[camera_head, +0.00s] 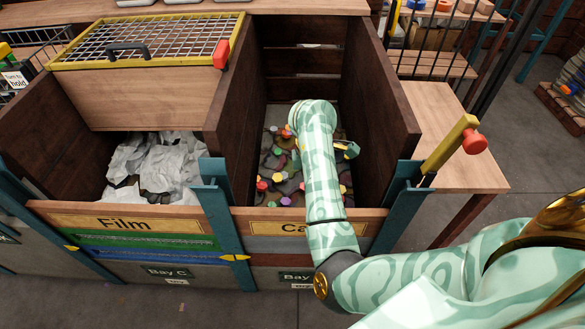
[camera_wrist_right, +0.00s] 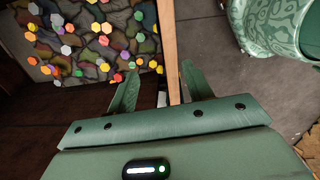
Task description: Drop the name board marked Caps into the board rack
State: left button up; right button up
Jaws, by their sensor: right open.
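The name board marked "Ca…" (camera_head: 275,228) lies across the front of the right bay, between two teal posts; my right arm covers the rest of its lettering. In the right wrist view a pale wooden edge (camera_wrist_right: 167,40), seemingly this board's top, runs between the open fingers of my right gripper (camera_wrist_right: 158,88). The fingers sit either side of it; I cannot tell whether they touch it. I cannot clearly pick out a separate board rack. My left gripper is not in view.
Colourful caps (camera_head: 284,186) lie in the right bay. The left bay holds white film (camera_head: 155,165) behind a board marked Film (camera_head: 125,223). A mesh lid (camera_head: 150,42) covers its back. A wooden side table (camera_head: 452,135) stands right, beside a yellow lever with red knob (camera_head: 474,142).

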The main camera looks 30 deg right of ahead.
pick_arm(q)
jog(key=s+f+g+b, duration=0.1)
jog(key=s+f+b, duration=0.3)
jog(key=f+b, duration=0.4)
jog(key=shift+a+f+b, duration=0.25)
jog(key=shift+b, duration=0.45)
pick_arm(e)
jog(key=shift+m+y, duration=0.4)
jog(key=shift+m, duration=0.1)
jog(key=f, duration=0.5)
jog(key=a+f, duration=0.1)
jog(key=f, duration=1)
jog(key=shift+s+a+f, duration=0.2)
jog(key=shift+s+a, duration=0.05)
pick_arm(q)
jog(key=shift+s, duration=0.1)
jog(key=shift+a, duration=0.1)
pick_arm(e)
grip_shut()
